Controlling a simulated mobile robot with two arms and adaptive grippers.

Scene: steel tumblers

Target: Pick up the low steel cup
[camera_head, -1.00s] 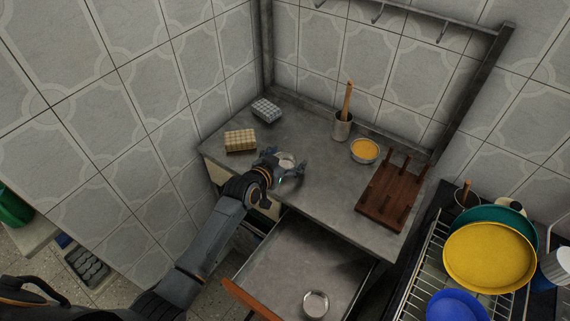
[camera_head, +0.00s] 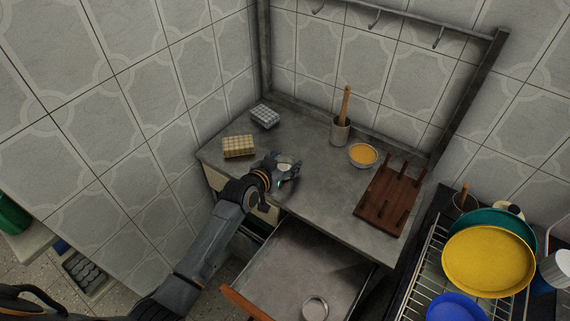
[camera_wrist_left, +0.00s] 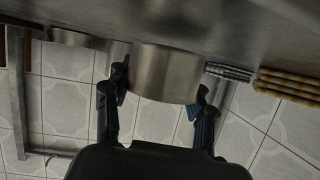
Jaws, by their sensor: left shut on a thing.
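The low steel cup (camera_head: 284,168) is between the fingers of my left gripper (camera_head: 284,170), over the front left part of the grey counter. In the left wrist view the cup (camera_wrist_left: 165,75) is a short, wide, brushed steel cylinder. The left gripper's fingers (camera_wrist_left: 160,95) are shut on it from both sides. The gripper and wrist partly hide the cup in the head view, and I cannot tell whether its base touches the counter. My right gripper is not in view.
On the counter (camera_head: 300,130) are a yellow checked block (camera_head: 238,146), a grey checked block (camera_head: 265,116), a tall steel cup (camera_head: 340,131), an orange-filled bowl (camera_head: 362,155) and a wooden rack (camera_head: 391,203). The open drawer (camera_head: 290,265) holds another steel cup (camera_head: 315,309). Dishes stand right.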

